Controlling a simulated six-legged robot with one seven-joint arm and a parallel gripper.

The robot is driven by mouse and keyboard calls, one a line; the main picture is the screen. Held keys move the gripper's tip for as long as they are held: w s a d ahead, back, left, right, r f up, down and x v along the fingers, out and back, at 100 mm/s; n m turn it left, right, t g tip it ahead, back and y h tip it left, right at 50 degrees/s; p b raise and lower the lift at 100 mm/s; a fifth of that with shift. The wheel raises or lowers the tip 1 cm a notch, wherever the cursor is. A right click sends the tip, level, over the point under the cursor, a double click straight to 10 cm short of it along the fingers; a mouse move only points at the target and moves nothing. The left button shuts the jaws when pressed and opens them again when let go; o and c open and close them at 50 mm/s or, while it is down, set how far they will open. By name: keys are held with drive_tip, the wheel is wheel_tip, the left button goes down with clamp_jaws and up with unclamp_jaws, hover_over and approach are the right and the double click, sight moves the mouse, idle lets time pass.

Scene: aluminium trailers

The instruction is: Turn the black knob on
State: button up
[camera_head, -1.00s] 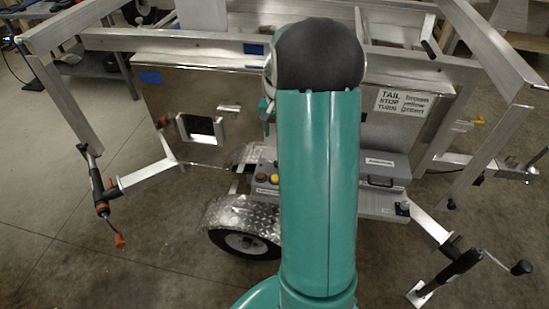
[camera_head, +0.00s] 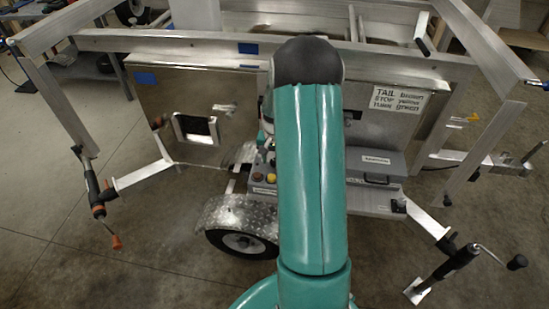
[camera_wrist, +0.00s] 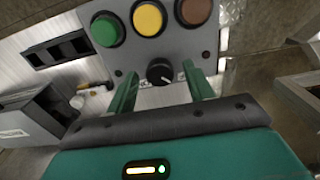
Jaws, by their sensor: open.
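The black knob (camera_wrist: 160,71) is on a grey control panel (camera_wrist: 190,50) in the wrist view, with a white mark on its face. My gripper (camera_wrist: 163,88) is open, with one green finger to the left of the knob and one to the right. The knob shows between the fingers, and I see a gap on each side.
Green (camera_wrist: 106,29), yellow (camera_wrist: 149,18) and red-brown (camera_wrist: 194,10) buttons sit above the knob. A grey case (camera_head: 376,166) stands on the trailer to the right of my arm. A fender and wheel (camera_head: 243,243) are at lower left. Metal trailer beams (camera_head: 215,42) run across the top.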

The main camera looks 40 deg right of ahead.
drive_tip(key=shift+c, duration=0.2)
drive_tip(key=c, duration=0.9)
drive_tip(key=shift+c, duration=0.2)
drive_tip(key=shift+m, duration=0.3)
drive_tip(key=m, duration=0.8)
drive_tip(key=shift+m, duration=0.3)
drive_tip(key=m, duration=0.4)
drive_tip(key=shift+m, duration=2.4)
